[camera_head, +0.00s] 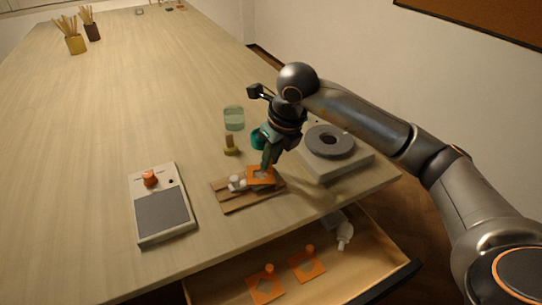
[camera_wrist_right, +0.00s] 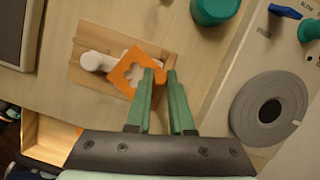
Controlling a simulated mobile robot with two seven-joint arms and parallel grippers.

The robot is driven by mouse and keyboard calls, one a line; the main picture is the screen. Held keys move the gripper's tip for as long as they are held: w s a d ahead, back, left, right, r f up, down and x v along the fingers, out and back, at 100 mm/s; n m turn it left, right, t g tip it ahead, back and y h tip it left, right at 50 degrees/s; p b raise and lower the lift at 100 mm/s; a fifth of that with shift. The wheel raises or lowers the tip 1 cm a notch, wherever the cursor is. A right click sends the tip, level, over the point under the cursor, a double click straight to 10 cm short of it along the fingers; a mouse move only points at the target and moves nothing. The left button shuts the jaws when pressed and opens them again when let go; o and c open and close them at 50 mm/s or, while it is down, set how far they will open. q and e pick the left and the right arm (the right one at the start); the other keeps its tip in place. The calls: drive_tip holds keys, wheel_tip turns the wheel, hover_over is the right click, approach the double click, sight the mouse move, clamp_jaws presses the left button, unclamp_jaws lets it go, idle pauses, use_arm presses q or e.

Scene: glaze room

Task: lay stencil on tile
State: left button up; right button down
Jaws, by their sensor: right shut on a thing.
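My right gripper (camera_head: 266,166) is shut on the upright tab of an orange stencil (camera_head: 261,176). The stencil is a thin square plate with a shaped cut-out, clear in the right wrist view (camera_wrist_right: 121,73). It is over a brown wooden board (camera_head: 240,207) near the table's front edge. A white piece (camera_head: 237,184), perhaps the tile, shows at the stencil's left; in the right wrist view (camera_wrist_right: 95,61) the stencil partly covers it. I cannot tell whether the stencil touches it. My left gripper is not in view.
An open drawer (camera_head: 338,283) below the table holds two more orange stencils (camera_head: 265,289) (camera_head: 306,265) and a white object (camera_head: 345,233). A grey-topped device (camera_head: 162,213) stands left, a round-plated device (camera_head: 333,168) right. A glass jar (camera_head: 234,119) and small bottle (camera_head: 230,146) stand behind.

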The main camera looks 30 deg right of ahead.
drive_tip(key=shift+f, duration=0.1)
drive_tip(key=c, duration=0.8)
unclamp_jaws()
drive_tip(key=shift+r, duration=0.3)
drive_tip(key=v, duration=1.1)
drive_tip(key=shift+s+r, duration=0.2)
drive_tip(key=shift+r, duration=0.15)
